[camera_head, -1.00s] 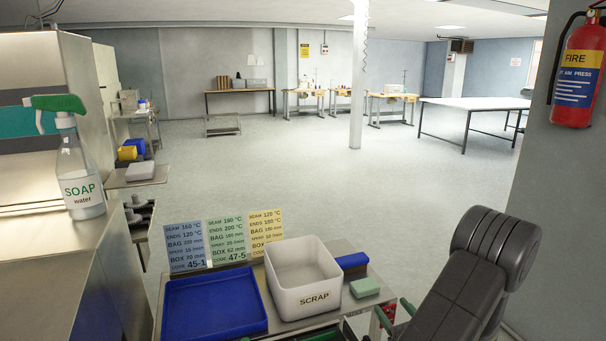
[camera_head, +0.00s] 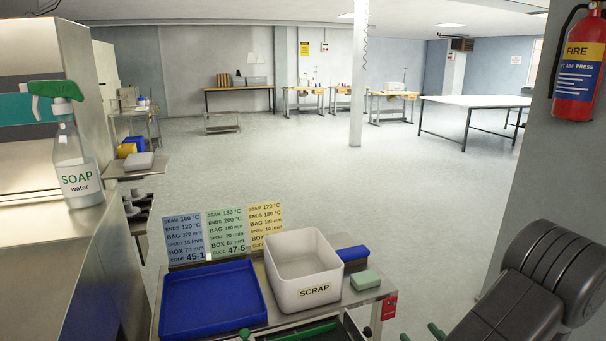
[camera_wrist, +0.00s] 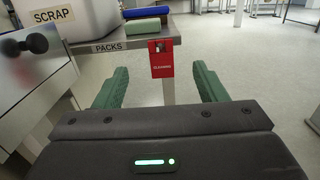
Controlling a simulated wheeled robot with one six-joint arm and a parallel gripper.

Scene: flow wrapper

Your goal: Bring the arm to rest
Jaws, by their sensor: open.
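My gripper (camera_wrist: 160,95) shows in the wrist view with its two green fingers spread wide apart and nothing between them. Beyond the fingers are the bench edge with its PACKS label and a red tag (camera_wrist: 162,58). In the head view my dark arm is at the lower right, right of the bench. Green finger parts show at the bottom edge there, and most of the gripper is out of that picture.
The bench holds a blue tray (camera_head: 213,300), a white SCRAP bin (camera_head: 303,270), a green block (camera_head: 365,281) and a blue roll (camera_head: 352,253). Setting cards (camera_head: 225,232) stand behind. A soap bottle (camera_head: 76,165) stands on the steel machine at left. A fire extinguisher (camera_head: 580,65) hangs at right. Open floor lies beyond.

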